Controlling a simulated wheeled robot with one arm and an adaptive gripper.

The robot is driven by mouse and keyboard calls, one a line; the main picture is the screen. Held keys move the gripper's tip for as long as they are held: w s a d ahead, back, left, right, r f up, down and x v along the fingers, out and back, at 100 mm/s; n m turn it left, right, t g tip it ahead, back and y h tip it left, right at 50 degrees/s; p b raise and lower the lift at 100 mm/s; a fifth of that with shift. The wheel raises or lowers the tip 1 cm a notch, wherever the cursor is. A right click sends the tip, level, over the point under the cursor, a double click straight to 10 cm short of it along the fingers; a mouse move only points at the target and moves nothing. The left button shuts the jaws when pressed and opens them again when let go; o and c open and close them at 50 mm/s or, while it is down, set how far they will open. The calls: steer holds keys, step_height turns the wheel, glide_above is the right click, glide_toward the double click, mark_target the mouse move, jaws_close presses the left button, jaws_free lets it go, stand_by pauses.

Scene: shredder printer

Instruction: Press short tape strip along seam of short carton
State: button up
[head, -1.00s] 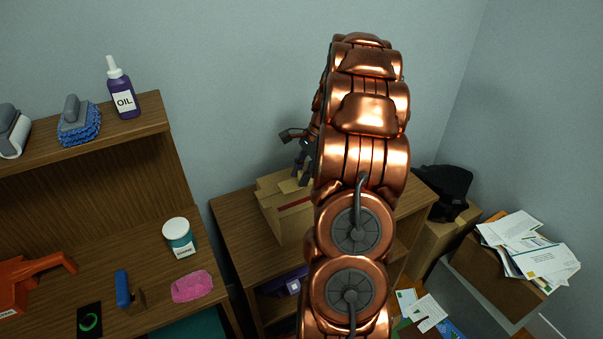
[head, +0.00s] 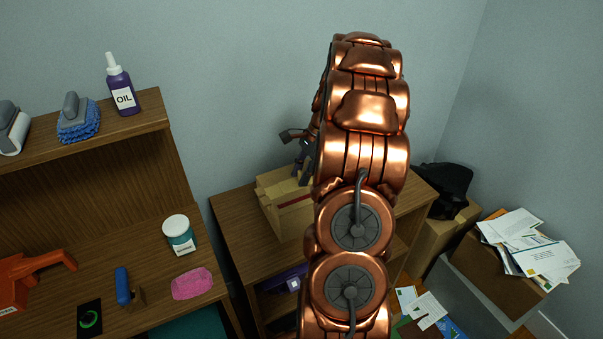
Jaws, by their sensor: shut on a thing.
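A tan carton (head: 280,210) stands on the wooden cabinet (head: 234,222) in the middle, partly hidden behind my copper arm. A red line shows along its near side. My gripper (head: 300,170) is at the carton's top, dark and mostly hidden by the arm. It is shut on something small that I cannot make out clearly. I cannot tell the tape strip apart from the carton, nor see whether the two touch.
At left, a desk holds a pink sponge (head: 192,284), a white-lidded jar (head: 179,235) and an orange tool (head: 28,278). An oil bottle (head: 122,88) stands on the shelf above. At right, a paper-filled box (head: 500,282) stands low.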

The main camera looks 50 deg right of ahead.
stand_by(0.4)
steer(key=o, duration=1.1)
steer(key=shift+c, duration=0.2)
steer(key=v, duration=1.2)
